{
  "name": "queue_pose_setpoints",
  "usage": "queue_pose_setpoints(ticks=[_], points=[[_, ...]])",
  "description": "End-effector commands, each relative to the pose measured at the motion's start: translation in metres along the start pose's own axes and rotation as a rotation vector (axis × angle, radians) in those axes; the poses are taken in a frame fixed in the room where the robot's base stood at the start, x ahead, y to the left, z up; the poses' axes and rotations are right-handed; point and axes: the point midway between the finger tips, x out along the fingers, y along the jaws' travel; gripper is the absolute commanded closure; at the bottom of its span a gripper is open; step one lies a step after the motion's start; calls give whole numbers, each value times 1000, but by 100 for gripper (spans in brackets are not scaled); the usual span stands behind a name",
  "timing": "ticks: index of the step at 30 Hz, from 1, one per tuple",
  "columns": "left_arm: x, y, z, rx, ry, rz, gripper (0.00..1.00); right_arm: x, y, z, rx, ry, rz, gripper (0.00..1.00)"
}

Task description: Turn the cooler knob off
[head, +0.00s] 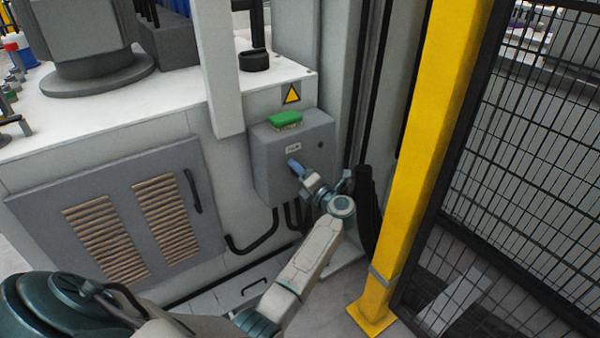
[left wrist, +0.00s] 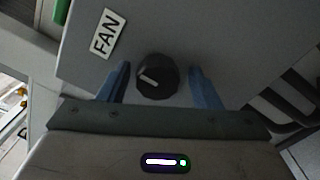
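The cooler knob (left wrist: 157,76) is a round black knob with a pale pointer mark, on the grey face of a control box (head: 262,162). A white label (left wrist: 107,34) reading FAN is beside it. In the left wrist view my left gripper (left wrist: 160,84) is open, with one blue finger on each side of the knob and a visible gap to each. How deep the fingertips reach around it I cannot tell. In the head view the left gripper (head: 295,166) is at the front of the box and hides the knob. My right gripper is not in view.
A green block (head: 285,119) sits on top of the box, below a yellow warning triangle (head: 292,94). Black cables (head: 293,215) hang beneath the box. A yellow post (head: 428,150) and black mesh fence (head: 515,160) stand close on the right. A vented panel (head: 125,215) is at left.

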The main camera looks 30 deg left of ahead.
Motion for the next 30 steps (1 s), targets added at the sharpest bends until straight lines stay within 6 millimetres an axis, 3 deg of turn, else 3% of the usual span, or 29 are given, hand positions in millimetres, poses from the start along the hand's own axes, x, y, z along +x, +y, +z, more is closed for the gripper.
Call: queue_pose_setpoints(ticks=[11, 24, 30], points=[[-6, 1, 1, -1, -1, 0, 41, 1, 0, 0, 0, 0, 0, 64], [-86, 1, 1, -1, 0, -2, 41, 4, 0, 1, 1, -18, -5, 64], [-106, 0, 0, -1, 0, 0, 41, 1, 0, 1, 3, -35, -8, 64]])
